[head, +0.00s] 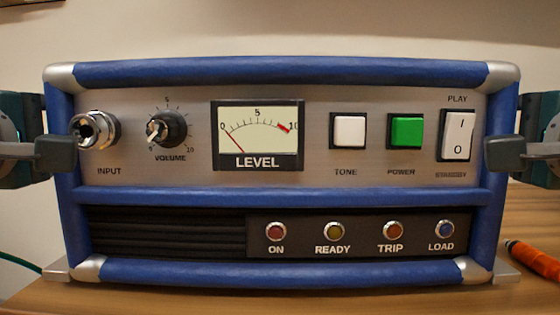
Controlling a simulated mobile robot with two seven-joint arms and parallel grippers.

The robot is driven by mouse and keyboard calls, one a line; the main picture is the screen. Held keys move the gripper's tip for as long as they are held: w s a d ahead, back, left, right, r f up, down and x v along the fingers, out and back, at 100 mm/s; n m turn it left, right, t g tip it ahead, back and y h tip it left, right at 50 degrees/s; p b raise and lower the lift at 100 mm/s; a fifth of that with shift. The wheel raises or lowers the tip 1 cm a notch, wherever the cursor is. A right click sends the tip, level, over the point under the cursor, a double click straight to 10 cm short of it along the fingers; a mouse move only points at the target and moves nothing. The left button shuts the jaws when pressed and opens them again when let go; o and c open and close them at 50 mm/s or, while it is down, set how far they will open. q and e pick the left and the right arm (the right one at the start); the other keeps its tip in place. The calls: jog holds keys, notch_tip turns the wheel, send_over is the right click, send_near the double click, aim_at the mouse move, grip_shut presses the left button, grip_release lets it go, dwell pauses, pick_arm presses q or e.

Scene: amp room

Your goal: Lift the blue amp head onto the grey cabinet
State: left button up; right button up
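The blue amp head (280,195) fills the middle of the head view, upright and facing me, with silver corners, a level meter, knobs and buttons. My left gripper (52,153) is at its left edge, and my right gripper (508,154) is at its right edge, at about the same height. One dark fingertip of each overlaps the blue frame in the picture. The other fingers are hidden or cut off, so I cannot tell whether either grips the amp. I cannot make out the grey cabinet.
A wooden surface (290,298) runs below the amp. Flat grey metal pieces (507,272) stick out at its lower corners. An orange-handled object (533,262) lies at the right, and a green cable (18,262) shows at the left. A pale wall is behind.

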pick_arm(q)
jog(key=shift+w, duration=0.4)
pick_arm(e)
jog(key=shift+w, duration=0.4)
pick_arm(q)
grip_shut()
pick_arm(e)
grip_shut()
dwell(0.5)
